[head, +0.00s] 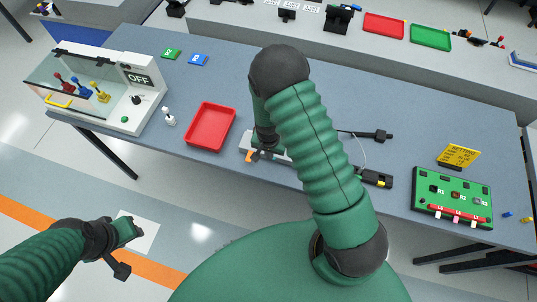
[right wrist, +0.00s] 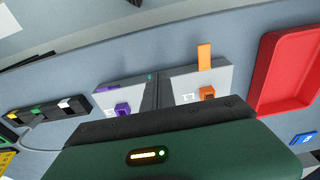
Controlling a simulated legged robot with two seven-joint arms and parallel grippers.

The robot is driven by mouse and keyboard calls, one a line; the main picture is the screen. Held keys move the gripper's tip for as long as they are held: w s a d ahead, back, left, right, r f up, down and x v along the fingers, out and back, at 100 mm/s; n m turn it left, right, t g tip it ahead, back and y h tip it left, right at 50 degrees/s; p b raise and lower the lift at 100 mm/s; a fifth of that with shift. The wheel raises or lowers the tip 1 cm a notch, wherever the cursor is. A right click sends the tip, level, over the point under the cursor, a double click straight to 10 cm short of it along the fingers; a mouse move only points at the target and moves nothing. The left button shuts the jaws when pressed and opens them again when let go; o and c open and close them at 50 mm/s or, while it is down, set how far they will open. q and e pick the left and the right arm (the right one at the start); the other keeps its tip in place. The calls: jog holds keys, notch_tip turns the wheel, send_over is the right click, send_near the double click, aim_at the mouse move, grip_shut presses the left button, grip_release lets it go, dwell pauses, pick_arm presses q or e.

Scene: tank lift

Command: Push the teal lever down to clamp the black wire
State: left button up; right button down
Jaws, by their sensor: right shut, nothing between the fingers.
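A grey terminal block (head: 282,156) stands near the front of the table, mostly hidden by my right arm in the head view. In the right wrist view it shows an orange lever (right wrist: 204,57), a purple lever (right wrist: 106,88) and a small teal patch (right wrist: 151,76) at its top edge; I cannot tell whether the patch is the teal lever. My right gripper (head: 264,143) is shut and empty over the block, its fingertips unclear. I cannot make out a black wire at the block. My left gripper (head: 122,245) hangs off the table's front; its jaw opening is unclear.
A red tray (head: 211,126) lies left of the block, with a clear-lidded box (head: 139,96) further left. A black strip (head: 377,179) with a pale cable lies right, and a green board (head: 452,197) beyond.

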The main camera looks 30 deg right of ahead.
jog(key=shift+s+d+f, duration=0.25)
jog(key=shift+s+f, duration=0.05)
jog(key=shift+s, duration=0.2)
jog(key=shift+s+a+f+b, duration=0.1)
jog(key=shift+s+a+b, duration=0.1)
jog(key=shift+b, duration=0.2)
jog(key=h, duration=0.1)
jog(key=t+h, duration=0.1)
jog(key=t, duration=0.1)
jog(key=shift+a+f+h+b, duration=0.25)
jog(key=shift+f+h+b, duration=0.05)
jog(key=shift+h, duration=0.1)
jog(key=shift+s+a+f, duration=0.1)
jog(key=shift+a+f, duration=0.05)
jog(key=shift+a, duration=0.15)
jog(key=shift+s+a+f+b, duration=0.35)
jog(key=shift+s+f+b, duration=0.05)
jog(key=shift+b, duration=0.3)
pick_arm(q)
jog(key=f, duration=0.3)
jog(key=shift+s+d, duration=0.15)
jog(key=shift+s, duration=0.15)
pick_arm(e)
jog(key=shift+d, duration=0.1)
jog(key=shift+w, duration=0.15)
jog(key=shift+w+d, duration=0.4)
jog(key=shift+d, duration=0.1)
